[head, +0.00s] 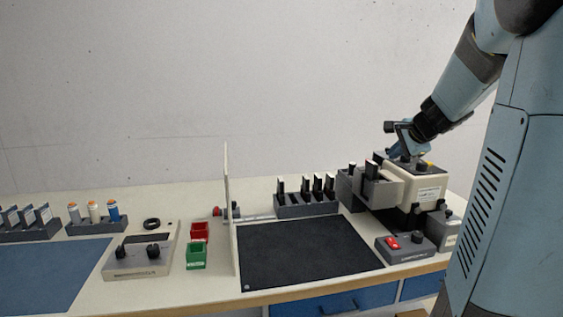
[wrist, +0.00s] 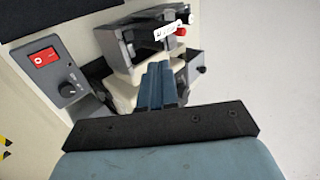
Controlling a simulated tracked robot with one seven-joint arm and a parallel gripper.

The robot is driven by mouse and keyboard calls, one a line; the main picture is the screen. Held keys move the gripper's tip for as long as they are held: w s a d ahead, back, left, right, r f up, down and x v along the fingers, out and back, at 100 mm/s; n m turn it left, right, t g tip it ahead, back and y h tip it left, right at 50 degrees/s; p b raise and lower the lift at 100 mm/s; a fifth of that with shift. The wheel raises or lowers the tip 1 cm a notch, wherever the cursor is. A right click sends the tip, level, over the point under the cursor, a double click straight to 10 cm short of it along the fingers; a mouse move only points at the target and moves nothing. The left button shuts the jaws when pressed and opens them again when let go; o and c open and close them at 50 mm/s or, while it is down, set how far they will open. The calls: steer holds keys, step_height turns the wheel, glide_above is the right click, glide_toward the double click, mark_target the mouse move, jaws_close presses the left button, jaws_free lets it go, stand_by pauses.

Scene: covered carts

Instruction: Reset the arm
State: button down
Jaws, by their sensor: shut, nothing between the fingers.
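My arm reaches in from the right in the head view. My gripper (head: 393,153) is by the top of a cream and grey machine (head: 427,186) at the right end of the bench. In the wrist view, my gripper (wrist: 160,68) has its blue fingers closed together with nothing between them. The fingertips point at the grey and cream machine (wrist: 120,50). I cannot tell whether they touch it.
A switch box (head: 405,248) with a red rocker stands in front of the machine. A black mat (head: 305,255) lies to its left, with a rack (head: 307,206) behind. A thin upright divider (head: 229,205) borders the mat.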

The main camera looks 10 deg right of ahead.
steer(key=s+a+n+g+y, duration=0.2)
steer(key=s+a+n, duration=0.85)
steer(key=a, duration=0.55)
steer(key=s+a+f+n+g+h, duration=0.1)
steer(key=s+a+n, duration=0.1)
steer(key=s, duration=0.6)
steer(key=s+a+f+n+h, duration=0.1)
steer(key=s+a+n, duration=0.2)
steer(key=s+n, duration=0.2)
steer(key=s, duration=0.2)
steer(key=shift+s+f+g, duration=0.3)
steer(key=shift+s+g, duration=0.1)
